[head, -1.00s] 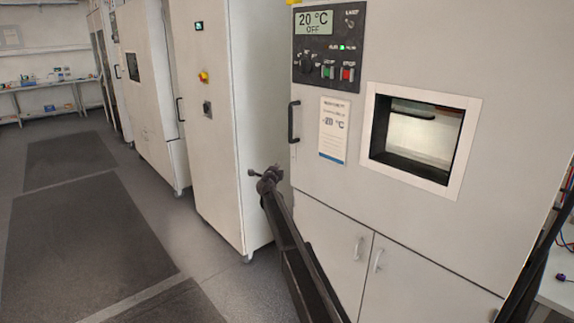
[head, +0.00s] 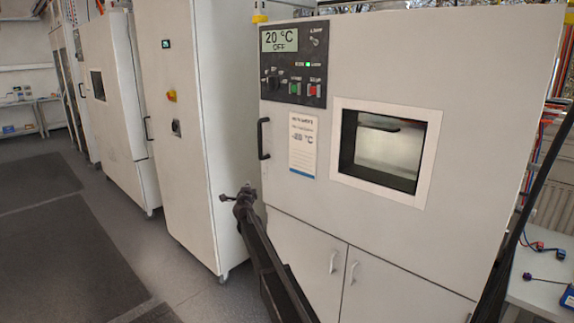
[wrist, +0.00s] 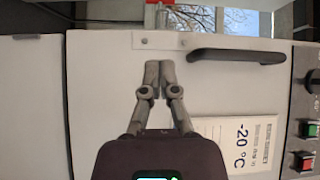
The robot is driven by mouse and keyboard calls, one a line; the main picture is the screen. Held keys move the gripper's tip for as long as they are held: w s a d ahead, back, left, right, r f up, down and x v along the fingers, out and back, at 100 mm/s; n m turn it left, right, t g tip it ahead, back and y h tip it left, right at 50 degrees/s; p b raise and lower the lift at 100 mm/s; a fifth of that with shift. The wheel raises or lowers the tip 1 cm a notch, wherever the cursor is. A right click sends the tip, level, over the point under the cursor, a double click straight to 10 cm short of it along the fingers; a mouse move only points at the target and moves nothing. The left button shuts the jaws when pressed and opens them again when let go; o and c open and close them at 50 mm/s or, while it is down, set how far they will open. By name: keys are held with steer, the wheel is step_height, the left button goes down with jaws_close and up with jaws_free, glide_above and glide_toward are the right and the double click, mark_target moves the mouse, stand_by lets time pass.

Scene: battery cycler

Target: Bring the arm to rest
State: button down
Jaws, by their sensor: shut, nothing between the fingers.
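My gripper (wrist: 152,75) is shut and empty in the wrist view, its two fingertips together in front of the pale chamber door. In the head view my arm reaches up from the bottom middle, and my gripper (head: 226,197) is small at its end, left of the chamber's lower edge. The test chamber (head: 470,70) is closed; its panel reads 20 °C OFF. The black door handle (head: 264,139) is above and right of my gripper in the head view; it also shows in the wrist view (wrist: 237,56), apart from the fingers.
A tall white cabinet (head: 185,60) with a red and yellow switch stands left of the chamber. Dark floor mats (head: 75,260) lie on the open floor at left. A white table (head: 545,265) with leads is at far right. A paper label (head: 302,145) is on the chamber door.

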steer(key=s+d+f+n+g, duration=0.5)
steer(key=s+d, duration=0.7)
steer(key=s, duration=0.7)
steer(key=s+d+f+n+g, duration=0.5)
steer(key=s+d, duration=0.7)
steer(key=s, duration=0.6)
steer(key=s+d+f+n+g+h, duration=0.1)
steer(key=s+d+f+n+g, duration=0.5)
steer(key=s+d, duration=0.6)
steer(key=s+f+g, duration=0.2)
steer(key=s+f, duration=0.1)
steer(key=s, duration=0.4)
steer(key=shift+s+d+f+g, duration=0.2)
steer(key=shift+s+d+g, duration=0.05)
steer(key=shift+s+g, duration=0.05)
steer(key=shift+s, duration=0.1)
